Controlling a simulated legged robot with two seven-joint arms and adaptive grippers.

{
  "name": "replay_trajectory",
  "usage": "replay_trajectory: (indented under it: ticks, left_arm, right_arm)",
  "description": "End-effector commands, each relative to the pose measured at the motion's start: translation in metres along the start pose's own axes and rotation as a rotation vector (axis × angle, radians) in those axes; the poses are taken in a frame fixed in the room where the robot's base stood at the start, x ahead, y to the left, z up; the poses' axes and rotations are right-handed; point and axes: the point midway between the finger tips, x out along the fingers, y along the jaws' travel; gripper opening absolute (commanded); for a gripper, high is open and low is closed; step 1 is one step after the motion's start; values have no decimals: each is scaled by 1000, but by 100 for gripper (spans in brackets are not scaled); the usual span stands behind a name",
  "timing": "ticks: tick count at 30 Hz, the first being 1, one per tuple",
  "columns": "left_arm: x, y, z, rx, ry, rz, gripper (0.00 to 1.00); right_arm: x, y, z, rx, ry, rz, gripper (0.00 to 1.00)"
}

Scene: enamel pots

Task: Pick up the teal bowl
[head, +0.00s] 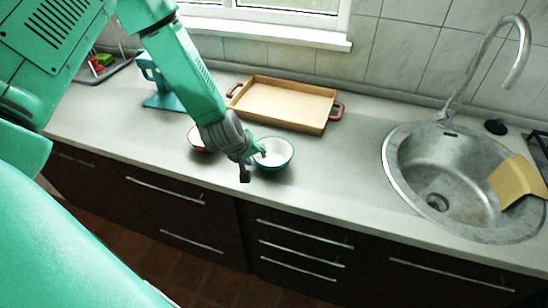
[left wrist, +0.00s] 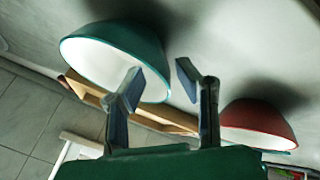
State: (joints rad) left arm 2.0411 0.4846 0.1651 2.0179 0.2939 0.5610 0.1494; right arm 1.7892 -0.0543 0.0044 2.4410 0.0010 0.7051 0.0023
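The teal bowl (head: 279,161), white inside, stands upright on the counter in the middle of the head view. In the left wrist view the teal bowl (left wrist: 118,42) fills the upper left. My left gripper (head: 253,164) is at the bowl's left side, with its fingers apart and nothing held. In the left wrist view the left gripper (left wrist: 161,69) has one finger overlapping the bowl's white inside and the other outside its wall. I cannot tell whether either finger touches it. My right gripper is not in view.
A red bowl (head: 196,139) sits just left, partly hidden by my left arm; it also shows in the wrist view (left wrist: 258,119). A wooden tray (head: 285,104) lies behind. A teal stand (head: 165,99) is at left, a sink (head: 450,177) at right. Counter between bowl and sink is clear.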

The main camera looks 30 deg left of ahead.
Motion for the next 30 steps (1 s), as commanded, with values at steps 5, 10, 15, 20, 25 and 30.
replay_trajectory:
  ticks: [5,10,15,20,25,30]
  left_arm:
    - [22,-1,0,0,1,0,29]
    - [24,0,0,1,1,0,29]
    - [24,1,2,2,2,-1,8]
    - [24,1,1,2,2,-1,0]
    - [24,0,0,0,1,1,0]
    - [23,0,-1,0,1,1,0]
  right_arm:
    - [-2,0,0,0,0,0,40]
    - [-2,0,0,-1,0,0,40]
    - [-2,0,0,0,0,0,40]
    - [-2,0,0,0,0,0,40]
    - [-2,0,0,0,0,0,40]
    - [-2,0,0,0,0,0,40]
